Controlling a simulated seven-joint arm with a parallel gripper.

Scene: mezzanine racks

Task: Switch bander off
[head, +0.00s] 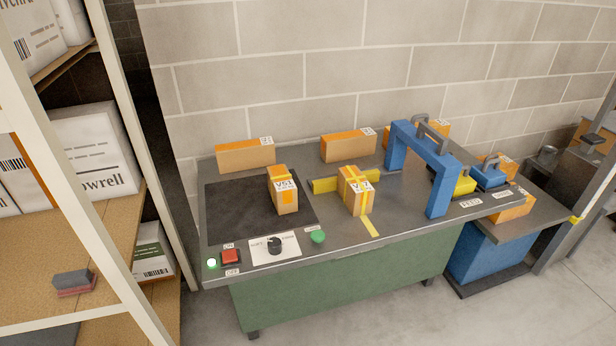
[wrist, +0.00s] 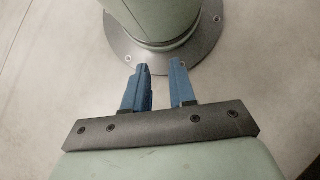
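The bander is a blue arch (head: 437,176) with a grey handle, standing on a dark-topped bench (head: 330,246) in the head view. At the bench's front left corner is a red switch (head: 230,257), with an ON label behind it and an OFF label in front. Its exact tilt is too small to tell. A small pale green lamp (head: 211,263) to its left looks lit. My gripper (wrist: 160,68) shows only in the wrist view, its two blue fingers apart with nothing between them. It points at a round metal base on the floor, away from the bench.
Right of the switch are a black knob (head: 274,246) on a white plate and a green button (head: 318,237). Strapped boxes (head: 284,192) (head: 356,192) and plain boxes stand on the bench. A shelf rack (head: 110,180) stands close on the left.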

